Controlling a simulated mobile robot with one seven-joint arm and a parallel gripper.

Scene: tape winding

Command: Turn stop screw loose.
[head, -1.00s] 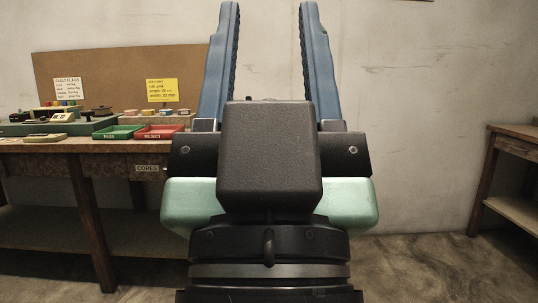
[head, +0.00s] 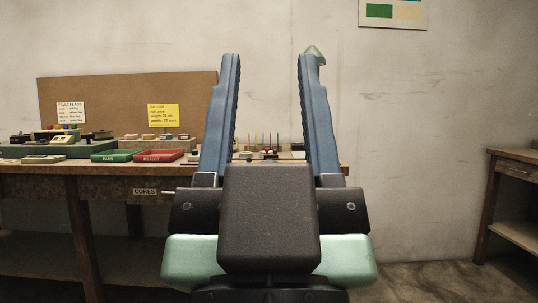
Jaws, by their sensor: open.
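My gripper (head: 268,72) is large in the middle of the head view, its two blue fingers pointing up and spread wide apart with nothing between them. It stands in front of the workbench (head: 62,172) and hides part of it. I cannot make out a stop screw. A dark green device (head: 75,150) with small parts on it sits at the left of the bench, but its details are too small to tell. A pale green bit shows at the tip of the right finger.
A green PASS tray (head: 117,155) and a red REJECT tray (head: 160,155) lie side by side on the bench. Several thin coloured sticks (head: 264,143) stand behind the gripper. A brown board (head: 130,92) stands at the back. Another wooden table (head: 512,190) is at the right.

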